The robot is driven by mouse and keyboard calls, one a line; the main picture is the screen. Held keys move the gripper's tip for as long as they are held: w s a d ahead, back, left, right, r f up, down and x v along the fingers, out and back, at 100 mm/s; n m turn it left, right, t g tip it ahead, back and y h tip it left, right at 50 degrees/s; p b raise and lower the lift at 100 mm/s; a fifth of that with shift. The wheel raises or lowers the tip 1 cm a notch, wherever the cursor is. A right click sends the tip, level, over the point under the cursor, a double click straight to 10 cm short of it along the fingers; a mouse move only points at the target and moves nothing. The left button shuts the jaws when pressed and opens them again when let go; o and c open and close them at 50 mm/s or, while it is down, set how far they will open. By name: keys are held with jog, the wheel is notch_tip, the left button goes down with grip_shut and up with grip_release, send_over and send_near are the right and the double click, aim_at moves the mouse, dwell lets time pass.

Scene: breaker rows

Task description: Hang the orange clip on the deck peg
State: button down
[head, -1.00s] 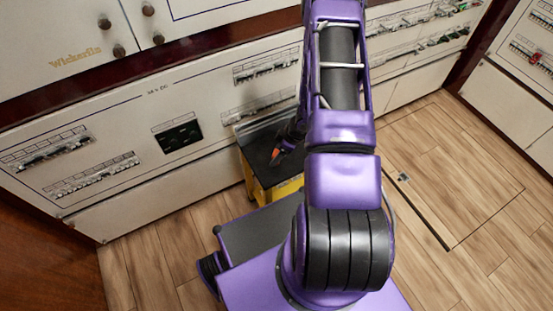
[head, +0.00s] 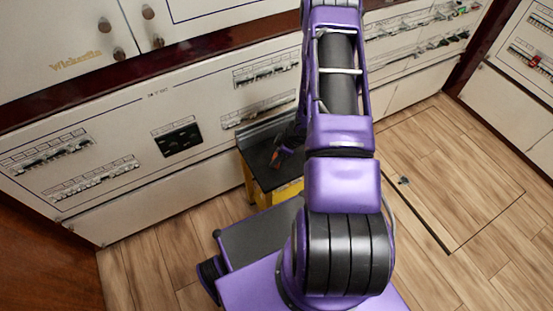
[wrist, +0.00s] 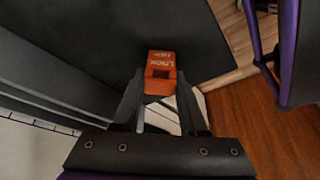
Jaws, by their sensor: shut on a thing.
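The orange clip (wrist: 160,66) has pale lettering and a square opening. In the wrist view it sits between the two fingers of my gripper (wrist: 160,88), which is shut on it. In the head view the clip (head: 276,158) is a small orange patch over the black top of a yellow stand (head: 256,165). My gripper (head: 281,151) is there too, partly hidden by my arm. I cannot tell whether the clip touches the top. I cannot make out the deck peg for sure; a small dark nub (head: 217,232) shows at the corner of my dark deck (head: 258,240).
A pale panel wall with breaker rows (head: 90,175) and a dark socket block (head: 178,140) runs behind the stand. Another panel (head: 535,60) stands at the far right. The wooden floor (head: 470,190) is open at the right, with a small object (head: 403,181) on it.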

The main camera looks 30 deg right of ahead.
notch_tip(320, 180, up, 10)
jog(key=p, duration=0.3)
jog(key=shift+p, duration=0.3)
